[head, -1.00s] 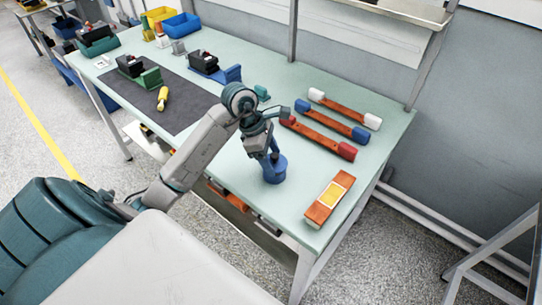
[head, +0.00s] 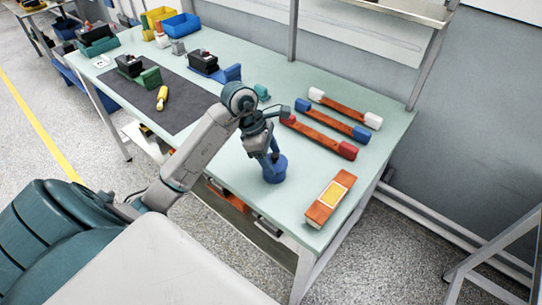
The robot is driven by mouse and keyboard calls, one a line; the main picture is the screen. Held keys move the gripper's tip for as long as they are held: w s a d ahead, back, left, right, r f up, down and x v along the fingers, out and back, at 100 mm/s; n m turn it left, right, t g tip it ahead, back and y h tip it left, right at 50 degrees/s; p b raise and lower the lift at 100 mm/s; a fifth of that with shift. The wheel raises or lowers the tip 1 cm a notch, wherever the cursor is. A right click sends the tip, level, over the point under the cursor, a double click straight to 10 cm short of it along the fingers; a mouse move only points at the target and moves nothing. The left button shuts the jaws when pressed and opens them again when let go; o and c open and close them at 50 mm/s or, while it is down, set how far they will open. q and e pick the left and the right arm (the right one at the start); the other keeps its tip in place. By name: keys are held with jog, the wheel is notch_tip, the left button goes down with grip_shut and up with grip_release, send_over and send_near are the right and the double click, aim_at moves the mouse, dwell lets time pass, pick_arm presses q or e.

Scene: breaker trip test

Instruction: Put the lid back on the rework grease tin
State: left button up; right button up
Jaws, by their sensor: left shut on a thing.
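The blue grease tin (head: 275,174) stands upright on the pale green bench top, near the front edge. My left gripper (head: 271,157) points down directly over the tin, its fingers shut on the blue lid (head: 273,160) at the top of the tin. Lid and tin look alike in colour, and the fingers cover part of the lid. I cannot tell whether the lid is fully seated. No separate lid lies elsewhere on the bench. My right gripper is out of view.
Several bars with coloured ends, one with red ends (head: 318,136), lie behind and right of the tin.

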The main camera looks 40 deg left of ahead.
pick_arm(q)
jog(key=shift+b, duration=0.45)
dwell(0.3)
dwell(0.4)
jog(key=o, duration=1.3)
jog(key=shift+r, duration=0.1)
jog(key=shift+r+p, duration=1.45)
jog(key=shift+r, duration=2)
